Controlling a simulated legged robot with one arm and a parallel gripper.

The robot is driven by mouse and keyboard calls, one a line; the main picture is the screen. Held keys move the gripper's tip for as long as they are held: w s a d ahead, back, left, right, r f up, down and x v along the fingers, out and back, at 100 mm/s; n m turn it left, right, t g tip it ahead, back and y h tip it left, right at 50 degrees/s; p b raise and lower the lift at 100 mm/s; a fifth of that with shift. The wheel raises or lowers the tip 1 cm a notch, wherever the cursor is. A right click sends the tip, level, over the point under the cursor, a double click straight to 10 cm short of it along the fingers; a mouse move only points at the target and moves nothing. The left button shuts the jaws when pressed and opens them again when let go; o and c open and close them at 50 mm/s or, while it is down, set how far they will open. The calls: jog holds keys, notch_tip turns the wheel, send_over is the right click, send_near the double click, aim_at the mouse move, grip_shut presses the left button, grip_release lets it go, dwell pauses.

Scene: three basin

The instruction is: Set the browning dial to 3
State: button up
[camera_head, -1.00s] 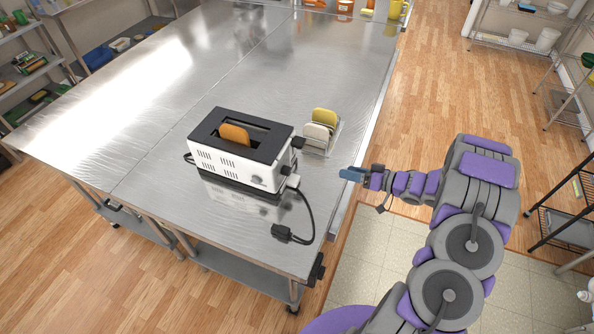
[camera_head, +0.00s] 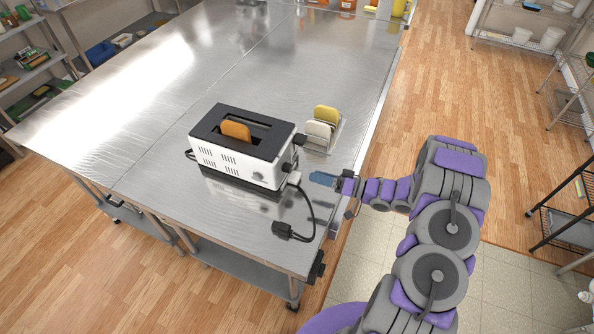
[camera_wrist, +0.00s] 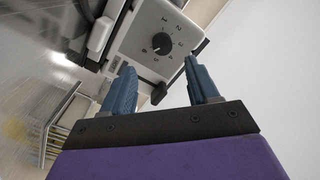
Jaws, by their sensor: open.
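The white toaster with a black top (camera_head: 240,150) stands on the steel table, a browned slice of bread (camera_head: 236,131) showing in its slot.
A black cord with a plug (camera_head: 289,231) lies on the table in front of the toaster. A rack with bread slices (camera_head: 321,129) stands at its right. The steel table (camera_head: 140,150) is clear to the left.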

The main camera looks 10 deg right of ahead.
aim_at(291, 170)
jog(key=x, duration=0.8)
jog(key=shift+b, duration=0.3)
jog(key=shift+a, duration=0.2)
jog(key=shift+a, duration=0.15)
jog(key=shift+c, duration=1.3)
jog(key=c, duration=0.8)
